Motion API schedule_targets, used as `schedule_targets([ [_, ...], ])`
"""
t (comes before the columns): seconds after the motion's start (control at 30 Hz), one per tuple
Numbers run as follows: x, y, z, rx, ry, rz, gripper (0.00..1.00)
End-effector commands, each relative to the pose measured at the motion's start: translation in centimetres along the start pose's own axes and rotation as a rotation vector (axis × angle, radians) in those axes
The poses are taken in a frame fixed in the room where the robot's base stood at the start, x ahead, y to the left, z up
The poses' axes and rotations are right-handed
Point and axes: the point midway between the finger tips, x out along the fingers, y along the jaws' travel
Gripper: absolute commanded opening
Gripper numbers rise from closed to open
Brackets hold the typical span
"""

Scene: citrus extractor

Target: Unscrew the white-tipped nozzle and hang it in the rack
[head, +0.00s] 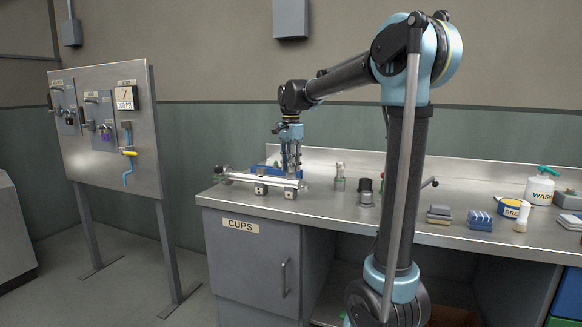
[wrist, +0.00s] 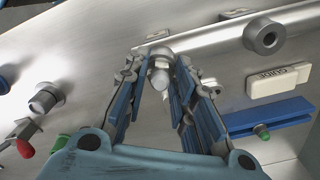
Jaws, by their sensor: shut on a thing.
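My gripper (head: 291,165) is above the right part of a shiny metal pipe (head: 262,181) on the counter. In the wrist view, its blue-padded fingers (wrist: 160,88) are shut on the white-tipped nozzle (wrist: 160,77), whose pale rounded tip and metal collar show between them. The nozzle seems to be at or close to the pipe (wrist: 215,46); I cannot tell whether it is still threaded on. A blue bar (wrist: 285,113), probably the rack, lies to the right with a green-tipped piece (wrist: 262,131) by it. The blue piece behind the pipe also shows in the head view (head: 260,169).
A white labelled block (wrist: 279,83) sits beside the blue bar. A metal fitting (wrist: 46,98) and a red-tipped lever (wrist: 25,148) are at left. On the counter (head: 330,208) stand a dark cylinder (head: 365,191) and a small metal bottle (head: 340,178); sponges (head: 480,220) lie right.

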Motion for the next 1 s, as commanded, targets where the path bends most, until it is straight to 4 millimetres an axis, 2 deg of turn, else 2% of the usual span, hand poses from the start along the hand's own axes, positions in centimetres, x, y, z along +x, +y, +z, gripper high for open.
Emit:
schedule_targets([
  [0.27,-0.02,-0.11,-0.04,-0.012,0.001,-0.002,0.11],
  [0.5,-0.04,-0.13,-0.05,-0.142,0.001,-0.003,0.11],
  [0.8,-0.04,-0.14,-0.05,-0.156,0.001,-0.003,0.11],
  [1.0,-0.05,-0.14,-0.06,-0.269,0.002,-0.003,0.11],
])
